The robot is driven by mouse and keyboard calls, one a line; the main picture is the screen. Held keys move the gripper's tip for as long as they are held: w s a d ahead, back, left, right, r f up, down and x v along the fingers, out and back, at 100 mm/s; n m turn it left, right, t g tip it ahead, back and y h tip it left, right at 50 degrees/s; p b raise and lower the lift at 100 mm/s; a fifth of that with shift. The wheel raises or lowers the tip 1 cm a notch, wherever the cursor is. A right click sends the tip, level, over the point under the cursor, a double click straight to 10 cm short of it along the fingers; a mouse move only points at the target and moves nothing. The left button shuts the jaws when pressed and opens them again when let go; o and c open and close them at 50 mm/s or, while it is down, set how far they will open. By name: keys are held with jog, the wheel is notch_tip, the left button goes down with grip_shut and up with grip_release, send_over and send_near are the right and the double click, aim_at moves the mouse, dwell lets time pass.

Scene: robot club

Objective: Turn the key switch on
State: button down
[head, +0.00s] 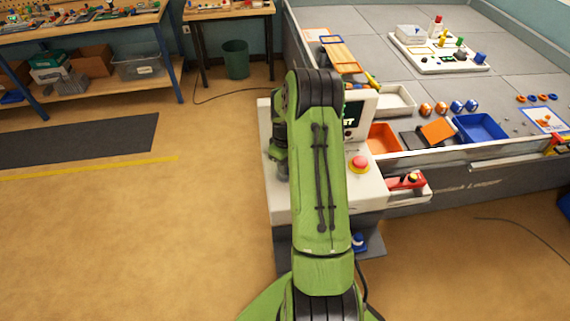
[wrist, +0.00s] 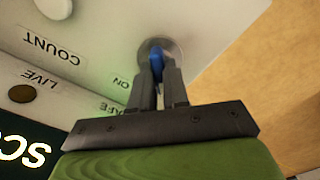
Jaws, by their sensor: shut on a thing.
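The key switch (wrist: 150,46) is a round metal collar on the white panel, with a blue key (wrist: 156,64) in it. In the wrist view my gripper (wrist: 159,72) is closed around the blue key, its two dark fingers on either side. The word ON stands to the left of the switch, upside down in this view, and part of the word SAFE shows below it. The fingers hide part of the key, and I cannot tell its exact angle. In the head view my green arm hides the key switch and most of the gripper.
The panel (wrist: 95,45) also bears a dark round lamp (wrist: 22,93) by LIVE and a white knob (wrist: 54,7) by COUNT. In the head view a red button (head: 360,163) sits on the console (head: 368,190). The table (head: 350,20) with trays stands to the right. Open floor lies left.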

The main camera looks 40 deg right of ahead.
jog(key=m+b, duration=0.2)
jog(key=m, duration=0.1)
jog(key=shift+m, duration=0.4)
jog(key=m+b, duration=0.1)
jog(key=m, duration=0.4)
jog(key=shift+b, duration=0.4)
jog(key=m+b, duration=0.1)
jog(key=m, duration=0.3)
jog(key=shift+m, duration=0.4)
jog(key=shift+m+b, duration=0.55)
jog(key=shift+m, duration=1.65)
jog(key=c, duration=1.1)
grip_release()
jog(key=shift+r, duration=0.1)
